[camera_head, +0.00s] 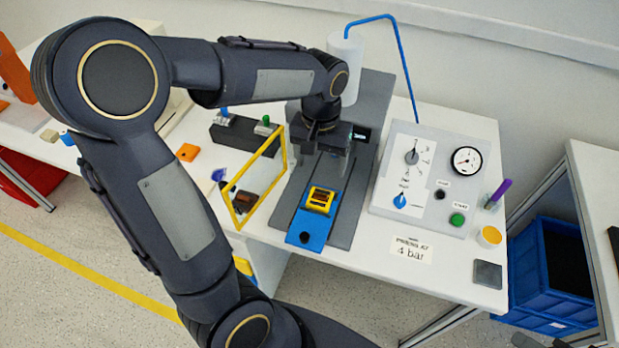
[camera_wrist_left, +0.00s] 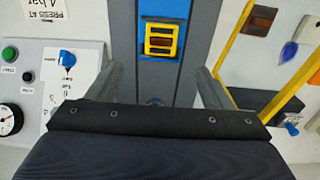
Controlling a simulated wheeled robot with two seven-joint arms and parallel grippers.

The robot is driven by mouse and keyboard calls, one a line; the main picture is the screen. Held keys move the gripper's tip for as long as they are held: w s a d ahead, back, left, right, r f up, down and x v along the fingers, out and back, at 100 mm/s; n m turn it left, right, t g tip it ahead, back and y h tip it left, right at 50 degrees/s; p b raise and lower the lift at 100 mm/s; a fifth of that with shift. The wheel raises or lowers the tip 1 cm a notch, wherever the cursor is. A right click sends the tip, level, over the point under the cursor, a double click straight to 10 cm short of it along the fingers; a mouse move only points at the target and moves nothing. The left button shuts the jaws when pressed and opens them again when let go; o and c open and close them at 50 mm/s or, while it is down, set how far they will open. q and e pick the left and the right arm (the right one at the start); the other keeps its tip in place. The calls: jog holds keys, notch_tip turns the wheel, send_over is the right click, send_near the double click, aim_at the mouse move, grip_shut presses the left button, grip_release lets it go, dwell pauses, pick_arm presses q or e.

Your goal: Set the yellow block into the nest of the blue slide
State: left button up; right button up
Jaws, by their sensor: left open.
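The yellow block (camera_head: 320,200), with dark slots in its top, sits on the blue slide (camera_head: 306,235) on the grey press base. In the left wrist view the block (camera_wrist_left: 161,41) shows at top centre, on the blue slide (camera_wrist_left: 165,9). The nest is hidden under or around the block; I cannot tell whether the block is fully seated. My left gripper (camera_head: 329,168) is open and empty, just behind and above the block, apart from it. Its fingers (camera_wrist_left: 162,78) stand wide on either side of the grey track in the wrist view. My right gripper is not in view.
A yellow-framed guard (camera_head: 236,207) stands close left of the slide. A control panel (camera_head: 450,165) with dial, gauge and buttons is at the right. The white press cylinder (camera_head: 346,60) with blue hose rises behind my gripper.

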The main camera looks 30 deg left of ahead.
pick_arm(q)
jog(key=s+d+r+t+h, duration=0.1)
jog(key=s+d+t, duration=0.1)
jog(key=s, duration=0.6)
jog(key=s+d+r+m+t+h, duration=0.1)
jog(key=s+d+r+t+h, duration=0.1)
jog(key=s, duration=0.6)
jog(key=shift+s+r+t+h, duration=0.2)
jog(key=shift+t+h, duration=0.1)
jog(key=shift+t, duration=0.4)
